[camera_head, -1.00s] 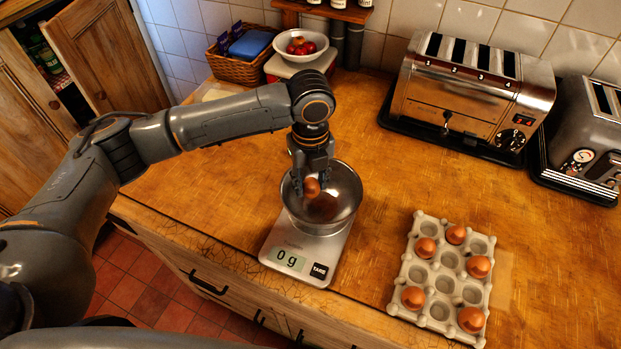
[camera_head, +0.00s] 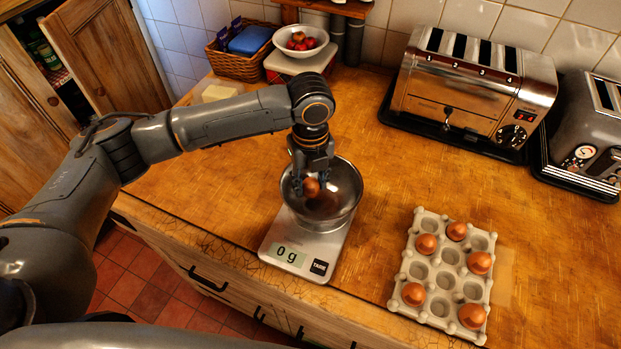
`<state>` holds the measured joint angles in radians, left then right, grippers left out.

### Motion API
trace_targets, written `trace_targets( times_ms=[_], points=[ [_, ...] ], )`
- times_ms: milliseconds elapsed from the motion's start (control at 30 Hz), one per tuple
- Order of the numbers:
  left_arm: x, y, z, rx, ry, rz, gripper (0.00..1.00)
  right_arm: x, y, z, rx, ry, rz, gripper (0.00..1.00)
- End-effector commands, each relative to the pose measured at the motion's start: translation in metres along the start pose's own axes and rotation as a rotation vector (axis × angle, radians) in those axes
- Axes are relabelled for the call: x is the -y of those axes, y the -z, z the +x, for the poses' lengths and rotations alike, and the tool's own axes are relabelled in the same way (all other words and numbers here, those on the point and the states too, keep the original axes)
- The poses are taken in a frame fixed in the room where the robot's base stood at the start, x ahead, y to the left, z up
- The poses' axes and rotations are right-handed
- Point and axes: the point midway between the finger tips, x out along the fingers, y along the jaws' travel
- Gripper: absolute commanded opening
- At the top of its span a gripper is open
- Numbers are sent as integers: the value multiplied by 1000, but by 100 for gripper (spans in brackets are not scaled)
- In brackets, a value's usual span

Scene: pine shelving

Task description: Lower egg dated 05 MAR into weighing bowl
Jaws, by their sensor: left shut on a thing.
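A brown egg (camera_head: 311,188) is held between the fingertips of my left gripper (camera_head: 310,182). The gripper is shut on it and points down inside the rim of the steel weighing bowl (camera_head: 345,190). I cannot make out a date on the egg, and I cannot tell whether it touches the bowl's bottom. The bowl sits on a kitchen scale (camera_head: 325,248) whose display (camera_head: 288,254) reads 0 g. My right gripper is not in view.
A grey egg tray (camera_head: 437,280) with several brown eggs lies right of the scale. A large toaster (camera_head: 470,90) and a second toaster (camera_head: 590,135) stand behind. A basket (camera_head: 240,62) and a fruit bowl (camera_head: 300,43) are at the back.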

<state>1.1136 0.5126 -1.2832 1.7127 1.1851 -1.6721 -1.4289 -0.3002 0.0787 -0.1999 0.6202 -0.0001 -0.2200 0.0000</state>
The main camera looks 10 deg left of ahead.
Motion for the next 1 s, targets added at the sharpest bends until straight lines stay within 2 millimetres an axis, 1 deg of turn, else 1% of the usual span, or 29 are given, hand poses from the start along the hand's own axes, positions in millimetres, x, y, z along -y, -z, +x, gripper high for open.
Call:
trace_targets(
  times_ms=[1000],
  points=[
    [0, 0, 16, 0, 0, 0, 28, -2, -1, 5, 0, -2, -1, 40]
  ],
)
